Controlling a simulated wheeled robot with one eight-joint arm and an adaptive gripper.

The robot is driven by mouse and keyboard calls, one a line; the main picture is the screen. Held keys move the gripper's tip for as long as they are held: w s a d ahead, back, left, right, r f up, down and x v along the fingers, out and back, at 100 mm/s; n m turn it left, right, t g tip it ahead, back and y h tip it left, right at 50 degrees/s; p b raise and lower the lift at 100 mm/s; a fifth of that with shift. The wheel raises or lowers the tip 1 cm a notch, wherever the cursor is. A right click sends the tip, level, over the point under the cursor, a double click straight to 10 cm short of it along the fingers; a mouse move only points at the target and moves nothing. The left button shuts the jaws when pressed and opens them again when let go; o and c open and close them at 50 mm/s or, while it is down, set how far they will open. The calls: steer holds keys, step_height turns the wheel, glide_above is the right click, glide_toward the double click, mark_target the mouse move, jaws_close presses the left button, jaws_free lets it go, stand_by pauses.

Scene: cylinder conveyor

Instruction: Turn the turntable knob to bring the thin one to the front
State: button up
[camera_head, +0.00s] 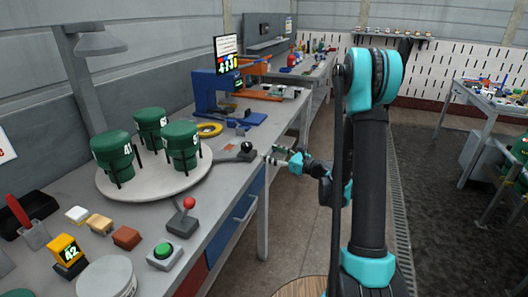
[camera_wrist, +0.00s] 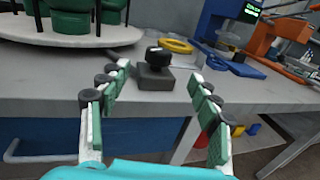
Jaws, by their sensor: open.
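A round pale turntable (camera_head: 150,187) on the grey bench carries three dark green cylinders on black posts: a left one (camera_head: 113,150), a back one (camera_head: 151,122) and a right one (camera_head: 181,144). I cannot tell surely which is thin; the back one looks smallest. A black knob (camera_head: 247,146) on a dark square base sits right of the turntable; it also shows in the wrist view (camera_wrist: 157,55). My gripper (camera_head: 280,157) is open and empty, just right of the knob at the bench edge. In the wrist view the knob appears between and beyond its fingertips (camera_wrist: 160,73).
A red-ball lever (camera_head: 187,204), a green button (camera_head: 163,250) and a yellow block marked 42 (camera_head: 65,250) stand at the front of the bench. A blue machine (camera_head: 215,92) and a yellow ring (camera_head: 208,129) lie behind the knob. The aisle right of the bench is clear.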

steer(key=g, duration=0.1)
glide_toward(251, 146)
steer(key=shift+n+y, duration=0.3)
steer(key=shift+n, duration=0.1)
steer(key=x, duration=1.2)
steer(key=shift+w+f, duration=0.2)
steer(key=shift+w, duration=0.1)
steer(key=shift+c, duration=0.2)
steer(key=c, duration=1.1)
steer(key=shift+s+a+t, duration=0.1)
steer(key=shift+a+t, duration=0.05)
steer(key=shift+t, duration=0.15)
steer(key=shift+c, duration=0.2)
steer(key=shift+m+t+h, duration=0.4)
steer(key=shift+m, duration=0.1)
steer(key=o, duration=1.2)
